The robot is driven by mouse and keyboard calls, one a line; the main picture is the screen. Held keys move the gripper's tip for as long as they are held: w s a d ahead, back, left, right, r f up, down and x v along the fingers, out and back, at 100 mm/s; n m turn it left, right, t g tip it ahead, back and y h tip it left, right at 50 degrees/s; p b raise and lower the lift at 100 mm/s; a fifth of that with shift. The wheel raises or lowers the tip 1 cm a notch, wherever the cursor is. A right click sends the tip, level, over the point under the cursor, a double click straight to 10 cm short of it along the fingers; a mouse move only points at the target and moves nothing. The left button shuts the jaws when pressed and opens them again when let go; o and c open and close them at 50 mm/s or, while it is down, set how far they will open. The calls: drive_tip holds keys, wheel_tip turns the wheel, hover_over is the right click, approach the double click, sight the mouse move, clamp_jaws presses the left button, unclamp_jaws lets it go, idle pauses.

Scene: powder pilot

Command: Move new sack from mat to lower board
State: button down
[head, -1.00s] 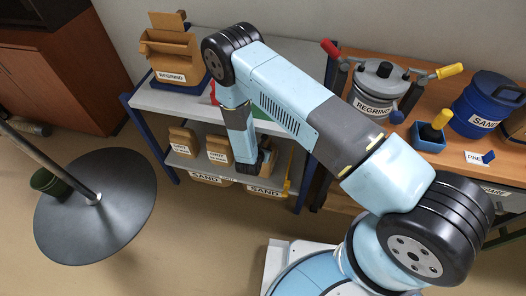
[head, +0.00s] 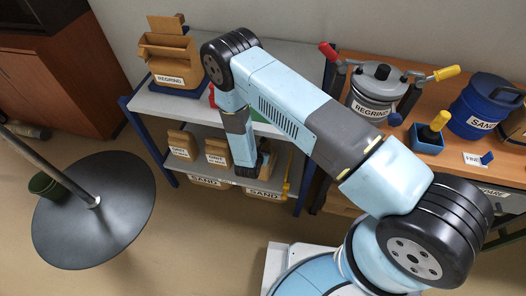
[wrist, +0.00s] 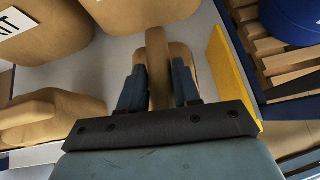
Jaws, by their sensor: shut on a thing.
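The new sack is a tan paper sack with a narrow raised top. In the wrist view the sack (wrist: 157,45) stands between the two dark blue fingers of my gripper (wrist: 158,82), which is shut on its top. In the head view my gripper (head: 261,166) is at the right part of the lower board (head: 231,178), and the sack is mostly hidden behind it. The sack is over the pale board in the wrist view; I cannot tell whether it touches. The mat is not clearly visible.
Two tan grit sacks (head: 182,146) (head: 217,151) stand left on the lower board. Sand sacks (head: 262,190) are below it. A yellow upright strip (wrist: 233,75) is close right of my gripper. The upper board (head: 170,103) is above, holding a regrind box (head: 170,62).

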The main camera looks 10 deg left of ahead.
drive_tip(key=shift+f, duration=0.2)
drive_tip(key=c, duration=0.7)
unclamp_jaws()
drive_tip(key=shift+o, duration=0.2)
drive_tip(key=o, duration=0.5)
drive_tip(key=v, duration=1.4)
idle(0.4)
idle(0.5)
